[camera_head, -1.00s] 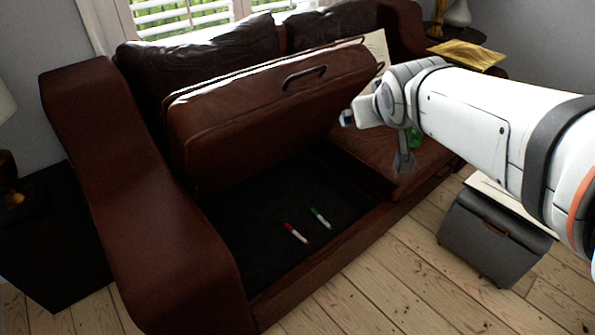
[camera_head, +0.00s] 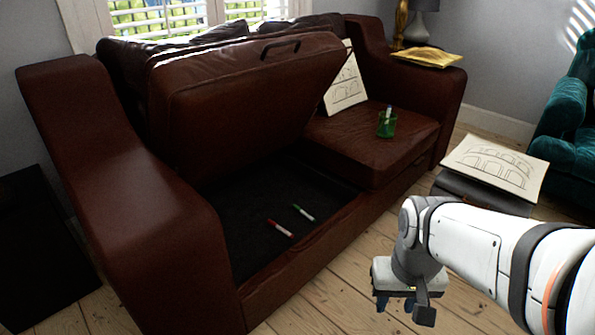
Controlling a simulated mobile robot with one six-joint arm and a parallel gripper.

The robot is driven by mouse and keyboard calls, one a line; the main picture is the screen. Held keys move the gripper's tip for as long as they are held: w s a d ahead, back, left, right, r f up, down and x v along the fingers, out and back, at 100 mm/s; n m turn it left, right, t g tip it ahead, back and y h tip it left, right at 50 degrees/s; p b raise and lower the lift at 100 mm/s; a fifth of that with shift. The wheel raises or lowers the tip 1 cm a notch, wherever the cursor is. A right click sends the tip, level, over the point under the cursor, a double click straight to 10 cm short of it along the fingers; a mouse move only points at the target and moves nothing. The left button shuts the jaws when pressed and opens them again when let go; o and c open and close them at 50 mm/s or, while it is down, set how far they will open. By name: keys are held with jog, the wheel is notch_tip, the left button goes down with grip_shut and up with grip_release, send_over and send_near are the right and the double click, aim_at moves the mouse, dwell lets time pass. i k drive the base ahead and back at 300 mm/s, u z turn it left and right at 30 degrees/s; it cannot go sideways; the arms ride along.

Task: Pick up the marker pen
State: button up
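Two marker pens lie in the dark storage space under the sofa's raised left seat. One is a red-and-white marker pen (camera_head: 280,228); the other is a green-and-white marker pen (camera_head: 303,212), a little farther back and to the right. A third pen-like item (camera_head: 388,112) stands in a green cup (camera_head: 386,126) on the right seat cushion. My gripper (camera_head: 396,304) is in front of the sofa at the lower right, pointing down and apart from the pens. Its fingers are small and partly hidden, so its opening cannot be made out.
The brown leather sofa (camera_head: 150,225) has its left seat (camera_head: 245,105) tilted up over the storage space. A drawing (camera_head: 346,85) leans on the right seat. A dark box (camera_head: 480,192) with a drawing on top stands to the right. Floorboards (camera_head: 320,290) in front are clear.

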aim_at(270, 221)
jog(key=z, duration=0.85)
jog(key=i, duration=1.55)
jog(key=u, duration=2.65)
jog(key=i, duration=0.5)
